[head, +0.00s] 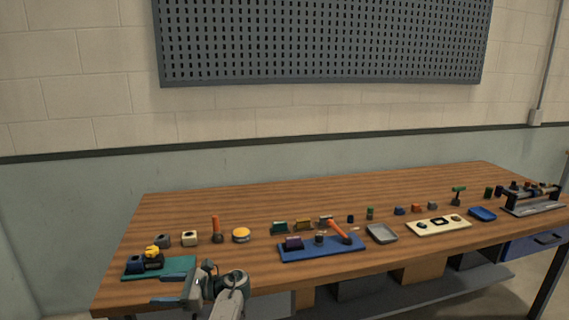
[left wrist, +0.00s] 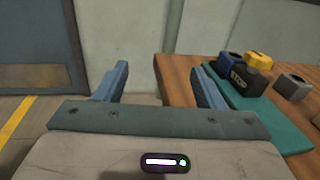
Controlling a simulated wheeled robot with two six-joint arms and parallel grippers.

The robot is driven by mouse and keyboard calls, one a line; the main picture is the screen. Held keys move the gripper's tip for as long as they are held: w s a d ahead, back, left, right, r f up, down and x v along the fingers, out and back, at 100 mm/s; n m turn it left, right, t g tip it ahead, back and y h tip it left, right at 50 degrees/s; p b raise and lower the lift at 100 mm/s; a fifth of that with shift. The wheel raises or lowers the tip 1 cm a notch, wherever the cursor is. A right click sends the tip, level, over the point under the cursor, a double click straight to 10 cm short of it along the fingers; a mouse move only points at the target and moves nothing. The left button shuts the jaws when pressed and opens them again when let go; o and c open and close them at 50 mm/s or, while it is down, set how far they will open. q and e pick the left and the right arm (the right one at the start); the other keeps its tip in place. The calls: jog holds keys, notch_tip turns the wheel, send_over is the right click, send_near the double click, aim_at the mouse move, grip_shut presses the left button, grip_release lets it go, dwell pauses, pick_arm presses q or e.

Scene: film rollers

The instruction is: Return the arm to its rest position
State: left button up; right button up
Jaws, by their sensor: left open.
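My left gripper (head: 169,289) is at the near left edge of the wooden workbench (head: 120,285) in the head view, with its arm coming in from the bottom. In the left wrist view its two blue fingers stand wide apart, and the gripper (left wrist: 160,85) is open with nothing between them. Beyond the fingers are a pale wall and the bench's corner. My right gripper is not in view.
A teal mat (head: 183,264) bearing dark blocks and a yellow piece (head: 153,251) lies close to the left gripper. A blue tray (head: 350,248), a grey tray (head: 382,234) and several small parts stand farther right. Floor shows left of the bench (left wrist: 60,130).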

pick_arm(q)
jog(key=s+a+f+n+t+h, duration=0.1)
jog(key=s+a+f+n+h, duration=0.3)
jog(key=s+f, duration=0.65)
jog(key=s+a+f+n+t+h, duration=0.1)
jog(key=s+f+n+h, duration=0.4)
jog(key=s+f, duration=0.55)
jog(key=s+d+r+n+t+h, duration=0.25)
jog(key=s+d+r+h, duration=0.2)
jog(key=s, duration=0.55)
jog(key=s+d+r+n+t+h, duration=0.1)
jog(key=s+d+r+n+h, duration=0.3)
jog(key=s, duration=0.7)
notch_tip(320, 180, down, 26)
jog(key=w+a+g, duration=0.1)
jog(key=w+g, duration=0.1)
jog(key=s+a+f, duration=0.1)
jog(key=s+f, duration=0.5)
jog(key=f, duration=0.3)
jog(key=s+f, duration=0.7)
jog(key=f, duration=0.3)
jog(key=shift+a+f+n+g+y, duration=0.2)
jog(key=shift+a+n+g+y, duration=0.15)
jog(key=shift+a+n+g, duration=0.1)
jog(key=shift+s+d, duration=0.1)
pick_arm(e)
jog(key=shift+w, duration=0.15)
